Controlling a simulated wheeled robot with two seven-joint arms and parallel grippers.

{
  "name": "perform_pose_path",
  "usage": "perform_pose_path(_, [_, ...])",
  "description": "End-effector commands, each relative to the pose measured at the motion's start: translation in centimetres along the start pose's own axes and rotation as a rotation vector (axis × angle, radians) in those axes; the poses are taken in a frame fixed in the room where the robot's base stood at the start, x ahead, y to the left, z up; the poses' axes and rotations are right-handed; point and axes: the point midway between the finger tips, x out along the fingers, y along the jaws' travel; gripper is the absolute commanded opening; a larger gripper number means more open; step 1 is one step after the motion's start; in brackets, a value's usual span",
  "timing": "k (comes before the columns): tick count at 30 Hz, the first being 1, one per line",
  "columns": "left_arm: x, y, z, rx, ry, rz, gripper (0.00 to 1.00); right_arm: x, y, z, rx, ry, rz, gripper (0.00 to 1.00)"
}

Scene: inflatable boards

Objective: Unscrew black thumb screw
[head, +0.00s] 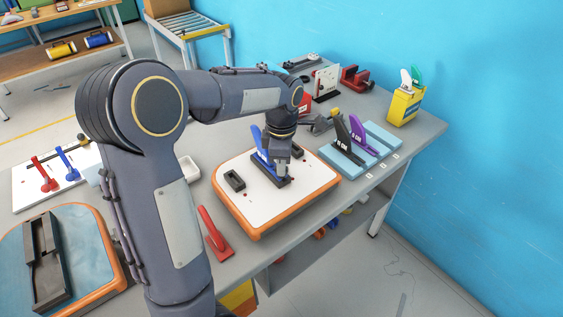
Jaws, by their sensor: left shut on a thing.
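A white board (232,203) with an orange rim lies on the grey bench. A blue fin (262,148) stands upright in a black fin box (272,174) in the board's middle. My left gripper (284,171) points down at the right end of this box, close beside the fin, and is shut. The black thumb screw is hidden between its fingers, too small and dark to make out. Two other black fin boxes, one at the left (235,181) and one at the right (298,152), sit empty on the board. My right gripper is out of view.
A light-blue rack (345,162) holds a black fin (348,139) and a purple fin (360,137). A yellow container (403,107) and a red vise (355,78) stand at the back.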

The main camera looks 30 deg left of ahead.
Motion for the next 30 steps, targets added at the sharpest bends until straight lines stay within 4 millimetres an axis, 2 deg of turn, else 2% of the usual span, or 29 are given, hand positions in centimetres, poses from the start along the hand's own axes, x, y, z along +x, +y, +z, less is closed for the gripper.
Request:
perform_pose_path(4, [0.2, -0.2, 0.0, -0.030, 0.003, -0.009, 0.00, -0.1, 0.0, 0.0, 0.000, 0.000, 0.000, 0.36])
perform_pose_path(11, [0.2, -0.3, 0.1, -0.280, 0.004, -0.009, 0.00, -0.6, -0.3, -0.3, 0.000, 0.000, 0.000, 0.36])
perform_pose_path(20, [0.3, -0.3, 0.0, -0.303, 0.005, -0.010, 0.00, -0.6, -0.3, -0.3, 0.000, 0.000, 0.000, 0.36])
perform_pose_path(30, [0.3, -0.3, 0.0, -0.586, 0.007, -0.011, 0.00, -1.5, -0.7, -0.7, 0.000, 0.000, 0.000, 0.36])
